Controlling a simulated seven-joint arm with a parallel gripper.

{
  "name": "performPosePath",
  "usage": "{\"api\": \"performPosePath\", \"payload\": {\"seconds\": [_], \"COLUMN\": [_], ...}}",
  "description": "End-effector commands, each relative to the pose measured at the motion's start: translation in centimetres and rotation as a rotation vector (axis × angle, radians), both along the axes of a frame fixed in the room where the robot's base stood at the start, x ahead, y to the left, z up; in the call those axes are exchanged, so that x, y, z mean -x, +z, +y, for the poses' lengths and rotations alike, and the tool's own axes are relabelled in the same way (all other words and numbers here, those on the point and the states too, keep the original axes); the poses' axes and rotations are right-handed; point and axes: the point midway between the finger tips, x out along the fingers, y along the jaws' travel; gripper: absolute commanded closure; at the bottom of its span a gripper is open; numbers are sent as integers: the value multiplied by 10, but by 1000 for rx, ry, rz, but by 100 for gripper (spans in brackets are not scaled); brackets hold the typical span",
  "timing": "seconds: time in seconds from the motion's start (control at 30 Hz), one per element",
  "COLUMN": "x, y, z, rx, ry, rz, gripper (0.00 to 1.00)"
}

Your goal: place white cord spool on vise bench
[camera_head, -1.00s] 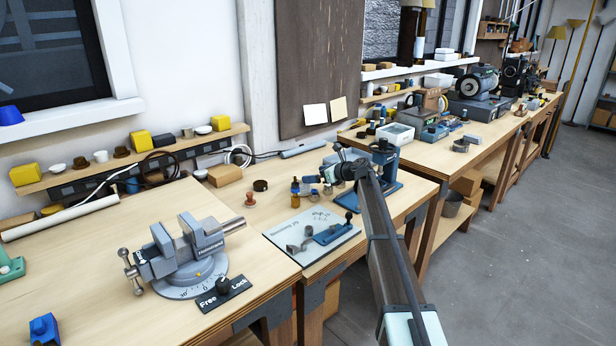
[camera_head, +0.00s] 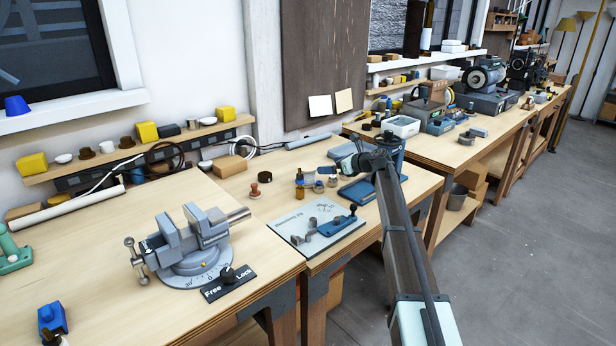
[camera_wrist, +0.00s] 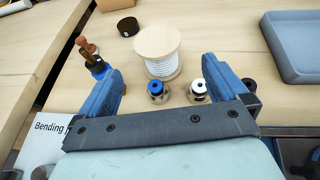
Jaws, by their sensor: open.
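In the wrist view the white cord spool (camera_wrist: 162,65) stands upright on the wooden top, white cord between pale round flanges. My gripper (camera_wrist: 163,70) is open and empty, its blue fingers left and right of the spool's lower part in the picture. I cannot tell whether either finger touches it.
Two small round-topped pieces, blue (camera_wrist: 155,88) and white (camera_wrist: 197,87), stand close before the spool. A brown-knobbed stamp (camera_wrist: 88,48), dark round cap (camera_wrist: 128,27) and grey-blue tray (camera_wrist: 297,45) are nearby. A bending plate (camera_head: 290,228) lies at the front. The vise bench has bare wood left of the vise.

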Motion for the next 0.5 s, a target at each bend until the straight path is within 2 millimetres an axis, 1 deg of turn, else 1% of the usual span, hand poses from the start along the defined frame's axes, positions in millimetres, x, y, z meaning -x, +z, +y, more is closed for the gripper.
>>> {"api": "performPosePath", "payload": {"seconds": [0.07,0.13,0.37,0.5], "x": [1,9,10,12], "y": [-3,-7,-7,-8], "z": [-12,-22,-23,-24], "rx": [0,1,114,214], "ry": [-13,-20,61,130], "rz": [3,4,-148,-281], "gripper": [0,0,0,0]}}
